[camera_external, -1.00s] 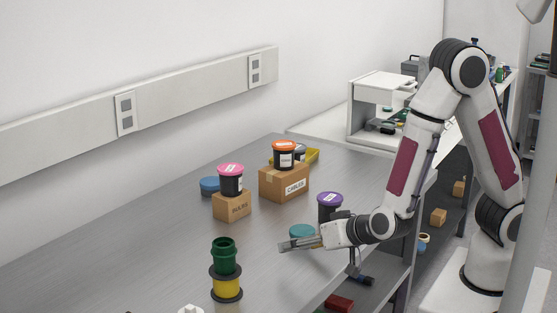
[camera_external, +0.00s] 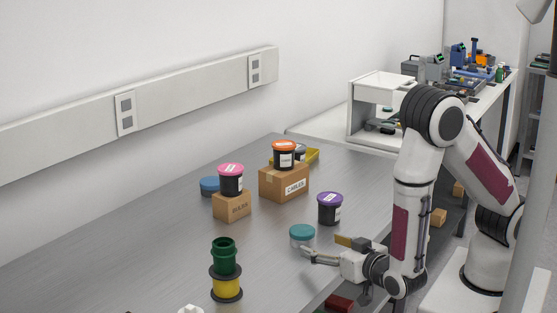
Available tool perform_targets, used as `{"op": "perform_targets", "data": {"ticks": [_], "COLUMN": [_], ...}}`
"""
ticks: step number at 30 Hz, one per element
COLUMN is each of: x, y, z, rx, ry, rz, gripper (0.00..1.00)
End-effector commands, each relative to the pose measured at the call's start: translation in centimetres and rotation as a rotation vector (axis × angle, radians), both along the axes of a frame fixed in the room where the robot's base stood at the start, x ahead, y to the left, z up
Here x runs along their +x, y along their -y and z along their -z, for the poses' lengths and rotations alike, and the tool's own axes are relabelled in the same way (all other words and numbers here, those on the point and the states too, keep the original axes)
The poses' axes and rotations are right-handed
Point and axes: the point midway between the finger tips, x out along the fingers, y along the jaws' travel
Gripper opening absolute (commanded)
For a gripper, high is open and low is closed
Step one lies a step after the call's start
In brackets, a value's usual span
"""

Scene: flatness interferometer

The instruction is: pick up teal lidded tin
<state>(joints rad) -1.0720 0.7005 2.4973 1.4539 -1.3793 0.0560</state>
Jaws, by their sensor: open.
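The teal lidded tin (camera_external: 302,235) stands upright on the grey table, near the table's right edge. It has a teal lid over a paler body. My gripper (camera_external: 322,249) is low over the table, just right of and in front of the tin, with its fingers pointing left. The fingers are spread apart and nothing is held between them. The near finger's tip appears close to the tin's lower right side; I cannot tell whether it touches.
A black tub with a purple lid (camera_external: 330,208) stands behind the tin. Boxes (camera_external: 232,206) and (camera_external: 284,183) carry pink-lidded and orange-lidded tubs. A blue lidded tin (camera_external: 210,186) is behind. Green and yellow spools (camera_external: 226,284) are stacked front left. The left table is clear.

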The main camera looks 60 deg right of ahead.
Motion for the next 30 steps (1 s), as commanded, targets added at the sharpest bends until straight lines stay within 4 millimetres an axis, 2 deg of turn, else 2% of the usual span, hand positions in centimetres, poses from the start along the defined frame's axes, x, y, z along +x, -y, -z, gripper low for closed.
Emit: {"op": "perform_targets", "data": {"ticks": [8,21,30], "x": [0.1,2.1,2.4], "y": [0.0,0.9,1.0], "z": [0.0,0.5,0.5], "rx": [0.002,0.001,0.002], "ry": [-0.001,-0.002,-0.001], "rz": [0.000,0.001,-0.001], "gripper": [0.64,0.64,0.64]}}
